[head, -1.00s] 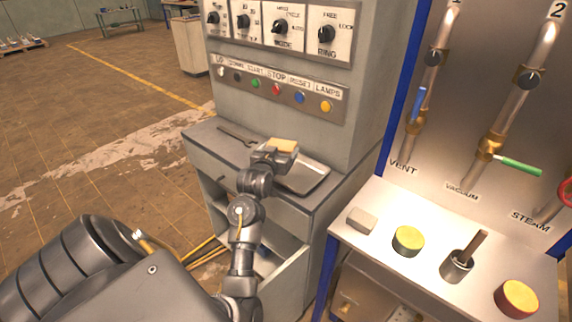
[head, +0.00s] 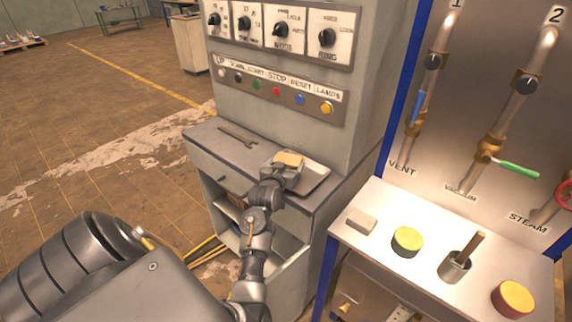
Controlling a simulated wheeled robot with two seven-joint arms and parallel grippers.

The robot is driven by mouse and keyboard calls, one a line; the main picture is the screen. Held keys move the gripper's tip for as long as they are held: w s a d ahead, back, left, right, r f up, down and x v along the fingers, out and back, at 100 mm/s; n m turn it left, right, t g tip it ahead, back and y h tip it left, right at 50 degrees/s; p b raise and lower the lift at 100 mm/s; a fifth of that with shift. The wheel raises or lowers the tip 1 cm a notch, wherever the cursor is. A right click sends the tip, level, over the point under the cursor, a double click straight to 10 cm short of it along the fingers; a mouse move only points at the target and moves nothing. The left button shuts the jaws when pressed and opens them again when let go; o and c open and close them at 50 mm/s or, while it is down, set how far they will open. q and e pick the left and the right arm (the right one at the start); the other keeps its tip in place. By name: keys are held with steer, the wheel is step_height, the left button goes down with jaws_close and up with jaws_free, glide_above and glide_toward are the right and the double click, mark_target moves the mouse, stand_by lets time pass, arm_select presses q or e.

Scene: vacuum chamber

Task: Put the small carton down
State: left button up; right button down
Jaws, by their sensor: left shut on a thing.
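The small carton (head: 289,159) is a tan box whose top shows at the end of my left arm. My left gripper (head: 284,170) is shut on it, over a shallow grey tray (head: 318,178) on the ledge of the grey control cabinet. The gripper hides the carton's lower part, so I cannot tell whether it touches the tray. My right gripper does not show.
A wrench (head: 238,137) lies on the ledge (head: 207,136) left of the carton. Above is a panel of knobs and coloured buttons (head: 276,91).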

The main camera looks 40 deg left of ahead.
arm_select(q)
steer(key=shift+s+d+f, duration=0.1)
steer(key=shift+s+f, duration=0.05)
steer(key=shift+f, duration=0.55)
steer(key=o, duration=0.9)
steer(key=shift+f, duration=0.25)
steer(key=shift+o, duration=0.2)
steer(key=shift+r, duration=0.75)
steer(key=b+v, duration=0.1)
steer(key=v, duration=1)
steer(key=shift+s+r+b, duration=0.3)
steer(key=shift+s+r, duration=0.05)
